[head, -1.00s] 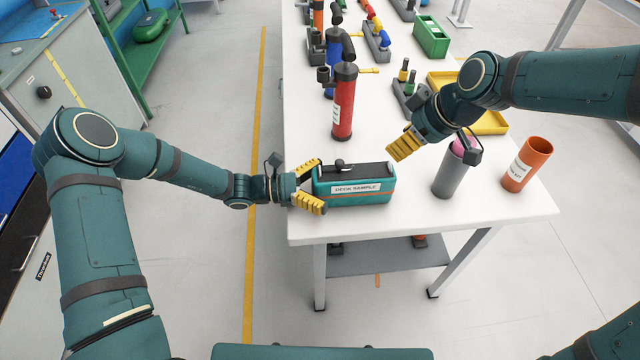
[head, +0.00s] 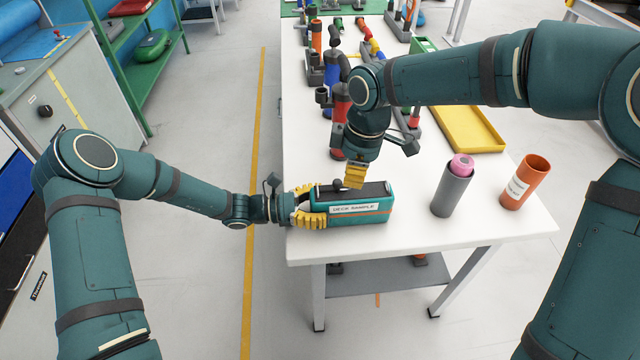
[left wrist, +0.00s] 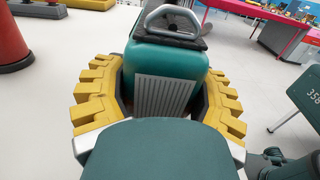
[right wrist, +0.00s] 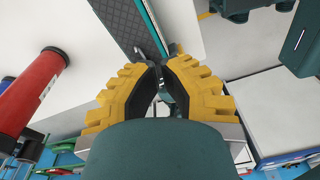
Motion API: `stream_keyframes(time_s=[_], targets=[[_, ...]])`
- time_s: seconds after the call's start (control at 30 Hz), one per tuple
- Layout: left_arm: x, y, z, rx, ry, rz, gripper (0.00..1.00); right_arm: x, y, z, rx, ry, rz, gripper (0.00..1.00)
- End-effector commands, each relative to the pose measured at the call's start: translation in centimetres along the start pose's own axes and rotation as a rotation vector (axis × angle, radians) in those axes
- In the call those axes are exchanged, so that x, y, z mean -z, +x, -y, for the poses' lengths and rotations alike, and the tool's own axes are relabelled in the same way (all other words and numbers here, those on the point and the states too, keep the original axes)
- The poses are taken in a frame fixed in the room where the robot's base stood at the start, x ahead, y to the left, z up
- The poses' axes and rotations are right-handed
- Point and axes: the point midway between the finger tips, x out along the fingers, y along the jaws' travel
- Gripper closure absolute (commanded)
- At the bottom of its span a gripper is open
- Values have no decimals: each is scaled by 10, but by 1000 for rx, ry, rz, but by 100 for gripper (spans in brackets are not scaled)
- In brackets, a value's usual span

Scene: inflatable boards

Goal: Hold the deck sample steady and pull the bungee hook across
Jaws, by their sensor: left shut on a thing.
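The deck sample (head: 345,220) is a teal block with a dark top and a white label, standing near the table's left front corner. My left gripper (head: 311,207) is shut on its left end, one yellow finger on each side, as the left wrist view (left wrist: 160,95) shows. A grey metal loop (left wrist: 175,16) stands on the sample's top there. A small dark knob (head: 338,185) on the top may be the bungee hook. My right gripper (head: 355,176) points down over the top, just right of that knob. In the right wrist view its fingertips (right wrist: 163,66) are close together; any grip on the hook is unclear.
A red pump (head: 341,105) stands behind the sample, partly hidden by my right arm. A grey tube (head: 450,195) with a pink roll and an orange cup (head: 524,182) stand to the right. A yellow tray (head: 470,130) lies farther back. The table between sample and grey tube is clear.

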Motion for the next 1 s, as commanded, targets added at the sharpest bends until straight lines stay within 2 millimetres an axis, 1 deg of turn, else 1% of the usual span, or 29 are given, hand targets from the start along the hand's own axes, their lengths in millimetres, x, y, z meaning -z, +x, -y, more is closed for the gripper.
stream_keyframes(time_s=[0.03,0.27,0.4,0.6,0.7,0.8,0.87,1.0], targets=[[0,0,0,0,0,0,80,13,4,3,6,-58,56,100],[0,0,0,0,0,-1,80,54,15,9,-14,-270,357,100],[0,0,0,-1,0,-1,80,82,14,13,-64,-373,547,100],[0,0,0,-1,0,-1,80,114,5,20,-153,-461,761,100],[0,0,0,0,0,-1,80,125,1,24,-186,-482,822,100],[0,0,0,0,0,-1,80,129,-1,25,-205,-490,856,100],[0,0,0,0,0,0,80,129,0,24,-209,-492,864,100],[0,0,0,0,0,0,80,118,9,18,-209,-492,868,100]])
